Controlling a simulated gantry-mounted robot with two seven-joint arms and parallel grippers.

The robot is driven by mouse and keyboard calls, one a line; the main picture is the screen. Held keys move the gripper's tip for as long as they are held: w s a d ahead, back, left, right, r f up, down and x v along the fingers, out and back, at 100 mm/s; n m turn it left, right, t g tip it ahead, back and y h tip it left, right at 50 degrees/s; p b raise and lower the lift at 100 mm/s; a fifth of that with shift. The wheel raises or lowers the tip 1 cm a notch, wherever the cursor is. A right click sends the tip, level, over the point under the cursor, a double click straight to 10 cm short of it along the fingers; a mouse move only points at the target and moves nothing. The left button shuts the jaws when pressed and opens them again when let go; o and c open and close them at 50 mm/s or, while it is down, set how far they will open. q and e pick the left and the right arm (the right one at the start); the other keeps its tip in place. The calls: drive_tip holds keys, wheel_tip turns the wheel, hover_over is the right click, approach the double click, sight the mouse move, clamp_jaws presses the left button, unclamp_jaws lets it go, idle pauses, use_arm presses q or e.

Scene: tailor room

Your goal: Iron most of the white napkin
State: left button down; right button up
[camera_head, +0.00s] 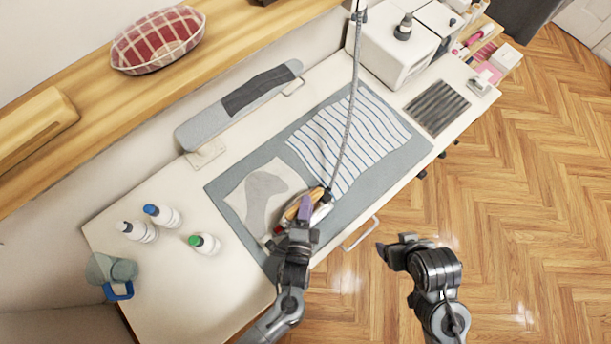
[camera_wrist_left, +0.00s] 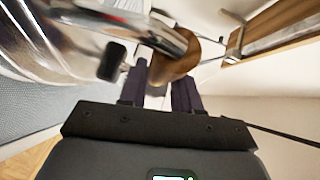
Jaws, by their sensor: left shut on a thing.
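The white napkin (camera_head: 240,201) lies on the blue-grey mat (camera_head: 219,184), with an irregular grey patch in its middle. My left gripper (camera_head: 305,210) is shut on the handle of an iron (camera_head: 322,213), at the napkin's right side. Part of the napkin is hidden behind the iron and gripper; I cannot tell whether the iron touches the cloth. In the left wrist view, the iron's shiny body (camera_wrist_left: 45,45) is at the left, and its brown handle (camera_wrist_left: 172,68) is between the dark fingers. My right gripper (camera_head: 392,247) is empty, off the table's front edge; its jaw opening is unclear.
A blue-striped cloth (camera_head: 375,130) covers the mat's right part. The iron's hose (camera_head: 350,110) hangs down across it. Several bottles (camera_head: 205,243) stand at the left. A narrow padded board (camera_head: 215,118) stands behind the mat. A white machine (camera_head: 390,55) is at the far right.

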idle(0.4)
use_arm(q)
drive_tip(key=shift+w+a+p, duration=0.55)
drive_tip(key=shift+w+a, duration=0.85)
drive_tip(key=shift+w, duration=0.1)
drive_tip(key=w+a, duration=0.1)
drive_tip(key=w, duration=0.1)
drive_tip(key=w+a, duration=0.2)
drive_tip(key=shift+a+r+p, duration=0.15)
drive_tip(key=shift+a+p, duration=0.1)
drive_tip(key=shift+p, duration=0.15)
drive_tip(key=shift+w+a, duration=0.1)
drive_tip(key=shift+w, duration=0.05)
idle(0.6)
drive_tip(key=w+a, duration=0.6)
drive_tip(key=w, duration=0.1)
drive_tip(key=shift+r, duration=0.25)
idle(1.5)
